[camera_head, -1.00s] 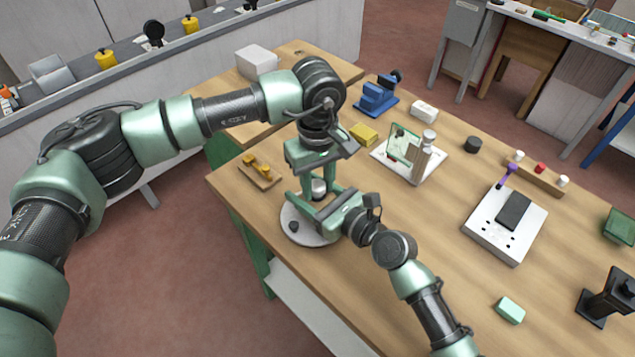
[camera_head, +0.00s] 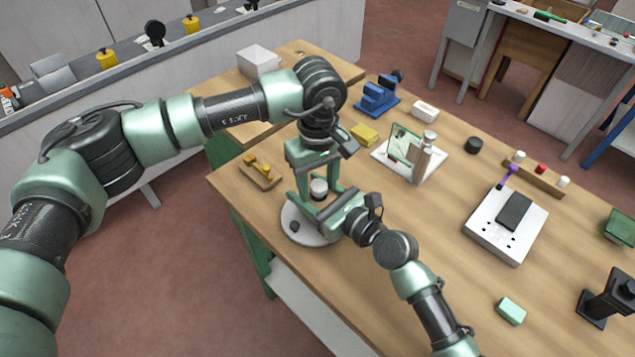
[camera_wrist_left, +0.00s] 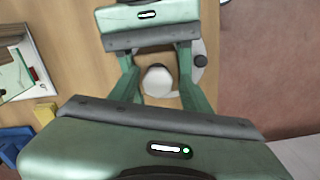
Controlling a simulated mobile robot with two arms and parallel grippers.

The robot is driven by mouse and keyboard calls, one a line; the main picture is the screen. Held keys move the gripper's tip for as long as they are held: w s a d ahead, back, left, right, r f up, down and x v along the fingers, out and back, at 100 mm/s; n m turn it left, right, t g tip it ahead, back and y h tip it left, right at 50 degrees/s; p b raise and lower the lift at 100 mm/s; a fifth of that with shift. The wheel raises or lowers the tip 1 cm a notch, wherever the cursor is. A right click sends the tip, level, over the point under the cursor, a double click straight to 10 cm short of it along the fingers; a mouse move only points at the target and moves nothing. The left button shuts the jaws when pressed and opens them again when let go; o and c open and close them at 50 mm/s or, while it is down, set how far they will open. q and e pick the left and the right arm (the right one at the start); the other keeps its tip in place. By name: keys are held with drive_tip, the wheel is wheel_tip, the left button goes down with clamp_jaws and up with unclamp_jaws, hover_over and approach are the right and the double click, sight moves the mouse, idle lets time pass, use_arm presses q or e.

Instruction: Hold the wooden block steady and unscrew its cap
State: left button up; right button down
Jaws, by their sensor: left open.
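A pale round cap (camera_head: 319,187) shows between the fingers of my left gripper (camera_head: 318,190), above a round white base plate (camera_head: 296,233). The cap also shows in the left wrist view (camera_wrist_left: 157,80), midway between two green fingers. My left gripper points down and is open, with a finger on either side of the cap and visible gaps between. My right gripper (camera_head: 328,212) reaches in low from the right at the same spot. Its fingertips and the wooden block under the cap are mostly hidden, so I cannot tell whether it grips the block.
A wooden holder with yellow pieces (camera_head: 259,171) lies to the left. A glass pane on a white stand (camera_head: 404,147), a yellow block (camera_head: 365,133) and a white device (camera_head: 504,225) stand on the table (camera_head: 420,265). Bare tabletop lies right of the grippers.

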use_arm(q)
drive_tip(key=shift+r, duration=2.2)
use_arm(e)
drive_tip(key=shift+c, duration=2)
unclamp_jaws()
